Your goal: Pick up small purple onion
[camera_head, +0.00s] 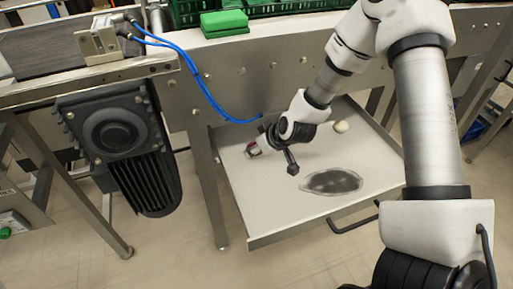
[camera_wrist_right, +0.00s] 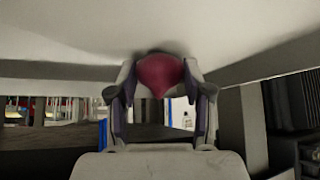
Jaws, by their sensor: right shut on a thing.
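The small purple onion (camera_wrist_right: 160,76) is a rounded, dark red-purple thing tapering to a point, held between the two fingers of my right gripper (camera_wrist_right: 160,98) in the right wrist view. The fingers touch it from both sides. In the head view my right gripper (camera_head: 256,149) is low in an open pale drawer (camera_head: 240,190), towards its left side, and only a bit of reddish colour shows at its tips. I cannot tell whether the onion still touches the drawer floor. My left gripper is not in view.
A small pale round thing (camera_head: 341,127) lies at the drawer's back right. A dark oval patch (camera_head: 332,181) lies towards its front. A black motor (camera_head: 120,140) and a blue hose (camera_head: 205,85) are to the left. A green block (camera_head: 224,22) stands on the ledge above.

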